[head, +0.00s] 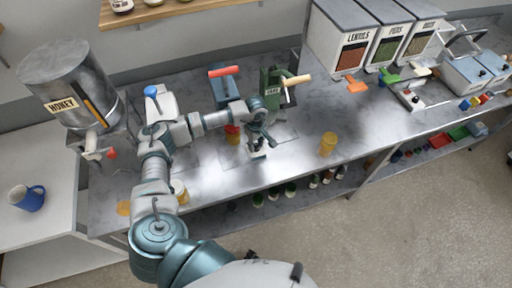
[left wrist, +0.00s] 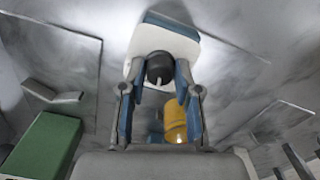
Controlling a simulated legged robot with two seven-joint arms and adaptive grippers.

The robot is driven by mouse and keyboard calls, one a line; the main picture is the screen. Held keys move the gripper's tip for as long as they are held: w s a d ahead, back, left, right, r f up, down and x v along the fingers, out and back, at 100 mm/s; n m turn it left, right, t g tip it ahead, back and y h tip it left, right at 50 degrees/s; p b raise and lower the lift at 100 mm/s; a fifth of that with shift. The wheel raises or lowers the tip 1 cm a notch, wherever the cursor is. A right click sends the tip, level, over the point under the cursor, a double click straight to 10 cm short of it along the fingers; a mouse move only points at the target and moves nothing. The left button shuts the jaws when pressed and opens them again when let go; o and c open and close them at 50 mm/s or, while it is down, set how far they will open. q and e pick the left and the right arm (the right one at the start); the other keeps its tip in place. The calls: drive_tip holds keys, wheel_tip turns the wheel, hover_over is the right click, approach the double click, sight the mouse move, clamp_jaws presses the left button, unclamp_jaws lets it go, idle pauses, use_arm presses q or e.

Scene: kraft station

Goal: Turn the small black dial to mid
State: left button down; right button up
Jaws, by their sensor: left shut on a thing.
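The small black dial (left wrist: 160,66) shows in the left wrist view on the face of a white box with a blue back part (left wrist: 180,40). A small light mark shows on the dial's lower side. My left gripper (left wrist: 161,78) has its two blue-grey fingers on either side of the dial and is shut on it. In the head view my left gripper (head: 260,138) is low over the metal counter, and a bit of the white box (head: 259,154) shows beneath it. The dial is hidden there by the gripper. My right gripper is not in view.
A yellow jar with a red lid (head: 232,135) stands close left of my gripper. A yellow cup (head: 328,144) stands to the right. A green press (head: 270,88) and a red-handled device (head: 224,85) stand behind. The counter (head: 300,165) is clear towards its front edge.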

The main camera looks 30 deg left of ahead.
sight(256, 145)
use_arm(q)
drive_tip(key=shift+w+m+b, duration=0.1)
drive_tip(key=shift+m+b, duration=0.6)
drive_tip(key=shift+m, duration=0.3)
drive_tip(key=shift+r, duration=0.1)
drive_tip(key=c, duration=0.8)
unclamp_jaws()
wheel_tip(256, 145, up, 12)
drive_tip(key=shift+f, duration=0.1)
drive_tip(key=shift+f, duration=0.1)
